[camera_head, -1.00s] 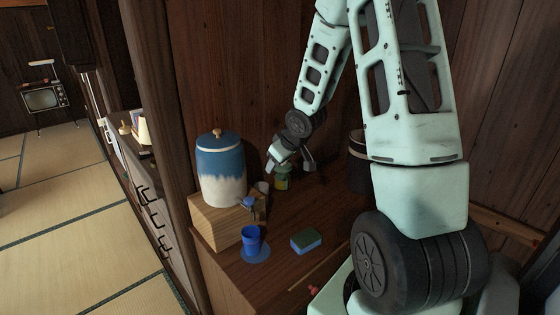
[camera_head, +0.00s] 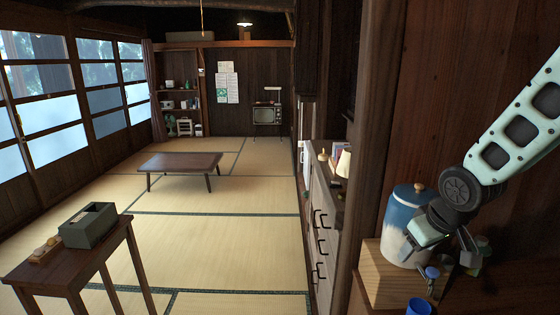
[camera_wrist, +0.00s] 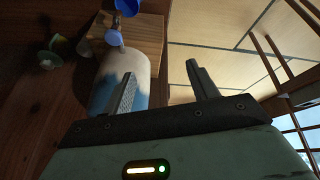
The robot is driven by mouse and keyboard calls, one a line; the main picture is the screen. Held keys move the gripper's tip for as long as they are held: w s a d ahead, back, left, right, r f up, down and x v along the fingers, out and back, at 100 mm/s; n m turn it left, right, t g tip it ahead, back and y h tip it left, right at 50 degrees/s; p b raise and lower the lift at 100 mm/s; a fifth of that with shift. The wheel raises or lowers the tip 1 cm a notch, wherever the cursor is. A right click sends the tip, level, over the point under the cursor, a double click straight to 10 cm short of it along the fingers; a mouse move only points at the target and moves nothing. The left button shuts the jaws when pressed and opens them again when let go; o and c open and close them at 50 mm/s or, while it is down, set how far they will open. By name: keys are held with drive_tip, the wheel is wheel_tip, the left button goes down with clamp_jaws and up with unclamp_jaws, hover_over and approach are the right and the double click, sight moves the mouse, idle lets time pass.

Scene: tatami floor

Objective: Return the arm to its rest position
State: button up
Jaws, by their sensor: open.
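My arm comes in from the right in the head view. My gripper (camera_head: 447,242) is open, with nothing between its fingers, and overlaps the lower right of the blue and white dispenser (camera_head: 402,212). In the wrist view my gripper (camera_wrist: 162,74) shows two spread fingers; the left one crosses in front of the dispenser (camera_wrist: 108,92), and tatami lies beyond the right one. I cannot tell whether it touches the dispenser.
The dispenser stands on a wooden box (camera_head: 376,280) with a tap. A blue cup (camera_head: 418,307) is below. Drawers (camera_head: 322,225) line the wall. A small table (camera_head: 70,268) and low table (camera_head: 180,162) stand on open tatami.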

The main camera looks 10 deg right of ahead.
drive_tip(key=s+a+r+n+g+y, duration=0.1)
drive_tip(key=s+a+r+n+g, duration=0.1)
drive_tip(key=s+a, duration=1)
drive_tip(key=a+n, duration=0.1)
drive_tip(key=a, duration=0.2)
drive_tip(key=shift+a+g, duration=0.2)
drive_tip(key=shift+g, duration=0.2)
drive_tip(key=s+a, duration=0.1)
drive_tip(key=s, duration=0.2)
drive_tip(key=s+a+n+g, duration=0.1)
drive_tip(key=s+a, duration=0.1)
drive_tip(key=s, duration=0.2)
drive_tip(key=s+a+r+n+g, duration=0.1)
drive_tip(key=s+a, duration=0.1)
drive_tip(key=s, duration=0.2)
drive_tip(key=shift+s+a, duration=0.1)
drive_tip(key=shift+s, duration=0.1)
drive_tip(key=shift+c, duration=0.3)
